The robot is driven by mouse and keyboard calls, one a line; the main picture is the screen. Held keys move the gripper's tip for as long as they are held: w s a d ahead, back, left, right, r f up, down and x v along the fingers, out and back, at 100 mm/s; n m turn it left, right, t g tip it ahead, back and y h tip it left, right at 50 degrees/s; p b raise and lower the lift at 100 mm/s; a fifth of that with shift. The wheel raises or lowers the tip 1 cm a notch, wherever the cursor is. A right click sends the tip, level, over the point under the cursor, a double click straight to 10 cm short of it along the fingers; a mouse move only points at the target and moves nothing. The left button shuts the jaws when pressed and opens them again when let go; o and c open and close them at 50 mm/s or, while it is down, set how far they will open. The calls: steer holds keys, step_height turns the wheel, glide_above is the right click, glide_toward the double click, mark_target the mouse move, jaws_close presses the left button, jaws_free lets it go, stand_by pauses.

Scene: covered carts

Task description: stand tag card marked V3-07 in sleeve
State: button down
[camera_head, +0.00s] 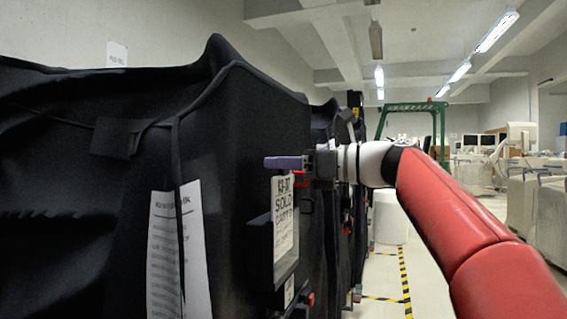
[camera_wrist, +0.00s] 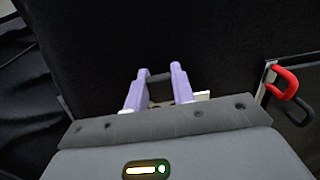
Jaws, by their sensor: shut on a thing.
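My gripper (camera_head: 284,163) is at the side of the nearest black-covered cart, its purple fingers level above a white tag card (camera_head: 284,214). The card is upright and bears large dark print; its top line seems to end in 3-07, the first letter unclear. Its lower part is at a dark sleeve (camera_head: 258,254) on the cart's side; I cannot tell how deep it sits. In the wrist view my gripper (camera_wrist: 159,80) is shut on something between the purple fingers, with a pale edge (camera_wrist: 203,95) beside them. This is probably the card, seen edge-on.
The black cover (camera_head: 70,120) fills the left, with a printed sheet (camera_head: 178,250) hanging on it. A red hook (camera_wrist: 285,82) is at the right in the wrist view. More covered carts stand behind. The aisle floor (camera_head: 385,270) with yellow-black tape is open at the right.

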steer(key=shift+f+b, duration=0.6)
steer(key=shift+f, duration=0.35)
steer(key=c, duration=1.1)
jaws_free()
steer(key=v, duration=0.7)
steer(key=shift+s+d, duration=0.15)
steer(key=shift+d, duration=0.2)
